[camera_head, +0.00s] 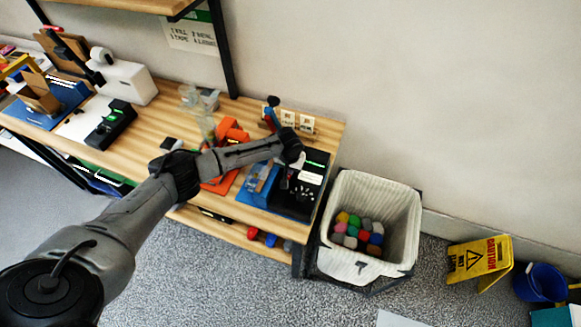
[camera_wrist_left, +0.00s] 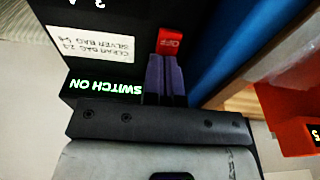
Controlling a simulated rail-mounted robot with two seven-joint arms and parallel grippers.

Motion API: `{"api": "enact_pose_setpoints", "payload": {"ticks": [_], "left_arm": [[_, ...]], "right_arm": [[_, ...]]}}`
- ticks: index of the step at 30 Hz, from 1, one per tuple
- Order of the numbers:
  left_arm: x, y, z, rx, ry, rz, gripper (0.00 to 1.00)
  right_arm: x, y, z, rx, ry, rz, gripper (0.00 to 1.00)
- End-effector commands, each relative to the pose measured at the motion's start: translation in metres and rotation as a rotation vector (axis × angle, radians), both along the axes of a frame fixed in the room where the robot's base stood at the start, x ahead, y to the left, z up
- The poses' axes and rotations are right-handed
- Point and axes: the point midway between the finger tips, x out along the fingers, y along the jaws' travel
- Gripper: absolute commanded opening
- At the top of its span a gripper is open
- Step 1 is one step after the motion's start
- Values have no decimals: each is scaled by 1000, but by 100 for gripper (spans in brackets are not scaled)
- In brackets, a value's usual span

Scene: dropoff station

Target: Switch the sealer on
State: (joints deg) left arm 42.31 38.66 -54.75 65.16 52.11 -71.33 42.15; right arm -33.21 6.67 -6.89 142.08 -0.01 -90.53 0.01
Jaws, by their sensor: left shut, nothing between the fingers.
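The sealer is the black machine (camera_head: 318,163) at the right end of the wooden bench. In the left wrist view the black sealer (camera_wrist_left: 113,20) fills the upper left, with a white bag label and green lit text "SWITCH ON", upside down. Its red switch (camera_wrist_left: 170,42) reads "OFF". My left gripper (camera_head: 293,167) reaches over the sealer from the left. In the left wrist view its dark purple fingers (camera_wrist_left: 165,65) are shut and empty, with tips right at the red switch's edge. I cannot tell whether they touch it. My right gripper is out of view.
A blue tray (camera_head: 251,190) and an orange item (camera_head: 231,131) sit left of the sealer. Labelled blocks (camera_head: 297,121) stand behind it. A lined bin (camera_head: 344,204) with coloured balls stands right of the bench. A yellow caution sign (camera_head: 478,259) is on the floor.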

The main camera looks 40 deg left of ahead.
Motion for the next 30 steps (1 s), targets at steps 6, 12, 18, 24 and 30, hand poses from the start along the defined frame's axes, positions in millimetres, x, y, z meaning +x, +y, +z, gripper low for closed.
{"api": "enact_pose_setpoints", "payload": {"ticks": [6, 12, 18, 24, 30], "left_arm": [[-1, -1, 15, -1, 0, 0, 0], [-5, -3, 38, 0, 1, -2, 0], [-10, -5, 65, -1, -2, -5, 0], [-16, -7, 101, 0, -2, -3, 0], [-20, -9, 125, 1, -1, -3, 0]], "right_arm": [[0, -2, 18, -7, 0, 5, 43], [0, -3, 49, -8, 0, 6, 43], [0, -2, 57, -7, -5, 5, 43], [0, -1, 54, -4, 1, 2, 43], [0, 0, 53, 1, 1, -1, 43]]}}
